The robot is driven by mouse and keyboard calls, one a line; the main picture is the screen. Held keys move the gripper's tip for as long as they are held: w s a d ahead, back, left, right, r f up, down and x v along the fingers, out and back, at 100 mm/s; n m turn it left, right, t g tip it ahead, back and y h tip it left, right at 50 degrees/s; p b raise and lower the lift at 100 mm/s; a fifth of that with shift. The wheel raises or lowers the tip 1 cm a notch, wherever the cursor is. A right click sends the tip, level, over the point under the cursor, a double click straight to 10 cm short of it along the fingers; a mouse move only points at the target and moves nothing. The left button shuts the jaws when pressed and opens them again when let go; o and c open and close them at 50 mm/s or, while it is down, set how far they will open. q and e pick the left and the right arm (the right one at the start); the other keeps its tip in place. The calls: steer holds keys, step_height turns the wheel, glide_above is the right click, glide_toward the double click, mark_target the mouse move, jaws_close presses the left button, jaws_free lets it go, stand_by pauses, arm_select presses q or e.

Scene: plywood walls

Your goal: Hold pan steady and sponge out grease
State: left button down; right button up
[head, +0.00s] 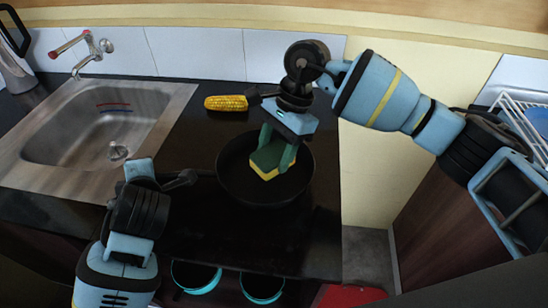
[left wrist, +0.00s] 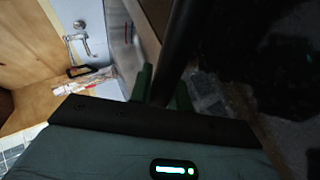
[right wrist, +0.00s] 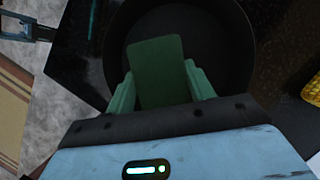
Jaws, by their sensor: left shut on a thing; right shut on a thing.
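The black pan (head: 230,185) sits on the dark counter in the head view, and it also shows in the right wrist view (right wrist: 235,40). My right gripper (head: 275,150) points down over the pan, shut on a green and yellow sponge (head: 268,167). The sponge is inside the pan; whether it touches the pan floor is hard to tell. In the right wrist view the sponge (right wrist: 160,70) stands between the green fingers. My left gripper (left wrist: 163,88) is shut on the pan's dark handle (left wrist: 180,45) at the left of the pan. In the head view its fingers are mostly hidden by the wrist.
A corn cob (head: 225,103) lies behind the pan. A steel sink (head: 60,165) with a tap (head: 92,52) is at the left. Two teal-rimmed pots (head: 195,280) (head: 262,288) are below the counter front. A dish rack (head: 520,115) is at the far right.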

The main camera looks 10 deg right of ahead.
steer(key=shift+r, duration=1.6)
arm_select(q)
steer(key=c, duration=1.2)
jaws_free()
steer(key=shift+c, duration=0.2)
steer(key=v, duration=1.2)
steer(key=shift+s, duration=0.1)
